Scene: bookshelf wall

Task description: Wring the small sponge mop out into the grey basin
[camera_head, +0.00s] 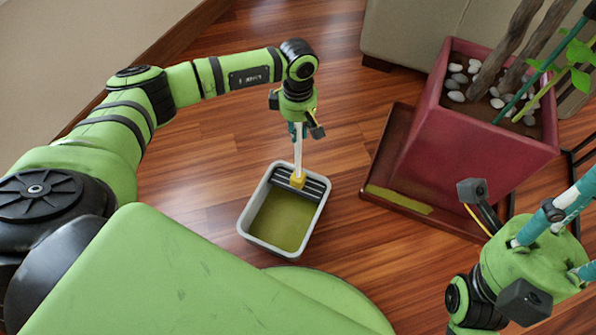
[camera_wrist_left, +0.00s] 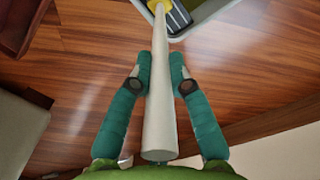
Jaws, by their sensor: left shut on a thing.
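The small sponge mop has a pale handle (camera_head: 298,152) and a yellow sponge head (camera_head: 297,181). My left gripper (camera_head: 297,128) is shut on the handle, above the basin's far end. In the left wrist view its teal fingers (camera_wrist_left: 160,76) flank the handle (camera_wrist_left: 160,110). The grey basin (camera_head: 257,245) stands on the floor with murky yellow-green liquid in it. A dark slatted grid (camera_head: 314,187) spans its far end. The sponge is at the grid; whether it presses on it I cannot tell. My right gripper (camera_head: 567,228) is at the lower right, its fingertips cut off.
A red planter (camera_head: 440,135) with pebbles and a plant stands right of the basin on a reddish tray (camera_head: 384,165). Yellow-green liquid (camera_head: 400,200) lies in that tray. A beige sofa (camera_head: 405,35) is behind. Wooden floor (camera_head: 200,210) is clear left of the basin.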

